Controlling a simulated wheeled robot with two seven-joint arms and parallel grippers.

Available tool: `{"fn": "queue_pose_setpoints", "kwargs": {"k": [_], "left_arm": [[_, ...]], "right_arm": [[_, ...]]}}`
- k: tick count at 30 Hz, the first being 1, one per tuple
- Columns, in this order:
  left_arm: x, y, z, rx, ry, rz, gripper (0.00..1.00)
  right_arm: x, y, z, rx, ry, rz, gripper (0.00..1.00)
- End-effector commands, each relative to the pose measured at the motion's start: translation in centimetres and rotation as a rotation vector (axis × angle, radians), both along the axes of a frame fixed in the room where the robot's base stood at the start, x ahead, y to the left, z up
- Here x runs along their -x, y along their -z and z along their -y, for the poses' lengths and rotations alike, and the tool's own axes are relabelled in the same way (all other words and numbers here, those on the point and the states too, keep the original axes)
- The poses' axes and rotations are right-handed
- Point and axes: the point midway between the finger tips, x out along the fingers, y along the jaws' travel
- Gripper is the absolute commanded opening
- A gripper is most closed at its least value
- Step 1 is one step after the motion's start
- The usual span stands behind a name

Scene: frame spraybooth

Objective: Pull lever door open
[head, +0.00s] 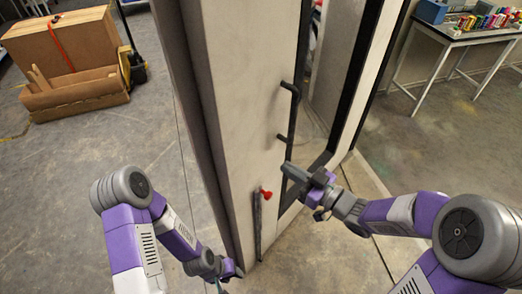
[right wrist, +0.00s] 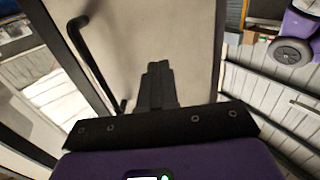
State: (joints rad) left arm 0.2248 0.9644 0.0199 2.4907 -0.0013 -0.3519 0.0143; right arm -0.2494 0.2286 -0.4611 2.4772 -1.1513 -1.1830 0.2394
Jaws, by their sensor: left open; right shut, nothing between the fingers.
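A tall pale door panel (head: 238,110) with dark-edged glass beside it stands in the middle of the head view. A black bar handle (head: 291,115) is on the panel; it also shows in the right wrist view (right wrist: 92,62). Lower on the panel is a dark upright lever (head: 257,228) with a red knob (head: 266,194). My right gripper (head: 288,171) is shut and empty, below the handle and right of the red knob, apparently touching neither. My left gripper (head: 222,285) is low at the picture's bottom edge, left of the panel, its fingers mostly cut off.
A cardboard box (head: 65,45) stands on the floor at the back left. A table (head: 455,32) with colourful small items stands at the back right. The concrete floor (head: 150,140) left of the panel is clear.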

Motion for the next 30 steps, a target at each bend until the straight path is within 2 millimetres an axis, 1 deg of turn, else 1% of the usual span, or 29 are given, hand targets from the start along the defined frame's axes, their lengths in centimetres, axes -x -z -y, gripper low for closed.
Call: {"fn": "queue_pose_setpoints", "kwargs": {"k": [1,3,9,12,18,30], "left_arm": [[0.0,0.0,0.0,0.0,0.0,0.0,0.43],[0.0,0.0,0.0,0.0,0.0,0.0,0.43],[0.0,0.0,0.0,0.0,0.0,0.0,0.43],[0.0,-0.1,0.0,0.0,0.0,0.0,0.43],[0.0,-0.2,0.0,0.0,0.0,0.0,0.43],[0.0,-0.1,0.0,0.0,0.0,0.0,0.43]], "right_arm": [[-0.7,0.1,-1.1,0.002,-0.008,-0.001,0.0],[-1.7,0.1,-2.3,0.001,-0.007,0.0,0.0],[-4.4,0.1,-5.4,0.002,-0.005,-0.001,0.0],[-5.5,0.1,-6.5,0.002,-0.003,-0.001,0.0],[-6.7,0.0,-7.7,0.001,0.001,0.0,0.0],[-6.9,0.0,-7.9,0.002,0.002,-0.001,0.0]]}}
